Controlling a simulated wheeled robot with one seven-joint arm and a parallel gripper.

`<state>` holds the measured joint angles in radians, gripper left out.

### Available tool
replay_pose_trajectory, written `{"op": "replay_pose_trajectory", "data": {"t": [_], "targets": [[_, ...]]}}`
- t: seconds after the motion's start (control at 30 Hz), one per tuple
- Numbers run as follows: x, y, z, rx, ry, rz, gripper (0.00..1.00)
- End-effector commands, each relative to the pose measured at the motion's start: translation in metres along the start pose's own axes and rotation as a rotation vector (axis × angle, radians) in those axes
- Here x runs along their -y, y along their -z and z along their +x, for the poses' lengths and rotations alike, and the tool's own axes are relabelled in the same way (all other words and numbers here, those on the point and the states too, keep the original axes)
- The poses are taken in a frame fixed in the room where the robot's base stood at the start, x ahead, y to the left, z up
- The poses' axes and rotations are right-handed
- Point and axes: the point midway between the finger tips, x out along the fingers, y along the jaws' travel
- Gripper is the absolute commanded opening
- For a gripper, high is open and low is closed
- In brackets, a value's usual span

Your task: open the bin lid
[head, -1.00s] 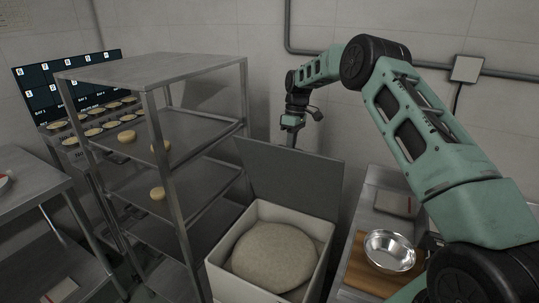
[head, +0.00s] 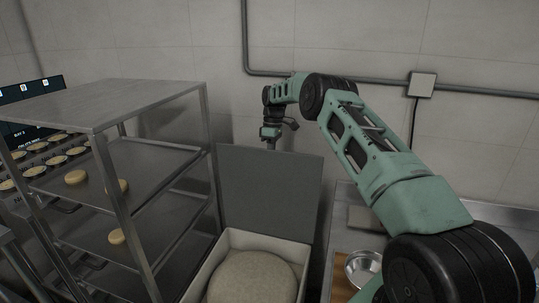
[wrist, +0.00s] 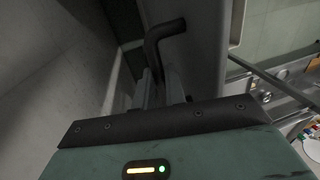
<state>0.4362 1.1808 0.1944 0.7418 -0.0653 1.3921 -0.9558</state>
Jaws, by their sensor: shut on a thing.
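The bin (head: 210,262) is a pale box with a large mound of dough (head: 252,278) inside. Its grey lid (head: 268,195) stands up steeply at the back edge, leaving the top of the bin uncovered. My gripper (head: 270,138) is at the lid's top edge, with its fingertips hidden behind the lid. In the wrist view my gripper (wrist: 162,85) is shut on the dark bent lid handle (wrist: 165,38), which is fixed to the lid's pale face (wrist: 198,50). The exact grip on the handle is partly hidden.
A metal rack (head: 125,95) with round pastries stands close to the bin's left. A counter with a steel bowl (head: 362,268) is on the right. The wall and a grey pipe (head: 350,78) are behind my arm.

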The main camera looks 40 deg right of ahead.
Motion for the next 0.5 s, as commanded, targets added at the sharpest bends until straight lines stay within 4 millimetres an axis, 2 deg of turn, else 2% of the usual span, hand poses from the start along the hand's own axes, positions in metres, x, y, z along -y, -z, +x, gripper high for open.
{"op": "replay_pose_trajectory", "data": {"t": [0.03, 0.1, 0.13, 0.2, 0.5], "targets": [[-0.0005, -0.0055, 0.0118, 0.017, 0.013, 0.003, 0.0], [-0.0005, -0.0055, 0.0118, 0.017, 0.013, 0.003, 0.0], [-0.0004, -0.0055, 0.0119, 0.017, 0.013, 0.003, 0.15], [-0.0003, -0.005, 0.0117, 0.016, 0.014, 0.003, 0.34], [0.0003, -0.0019, 0.0061, 0.008, 0.009, 0.002, 0.34]]}}
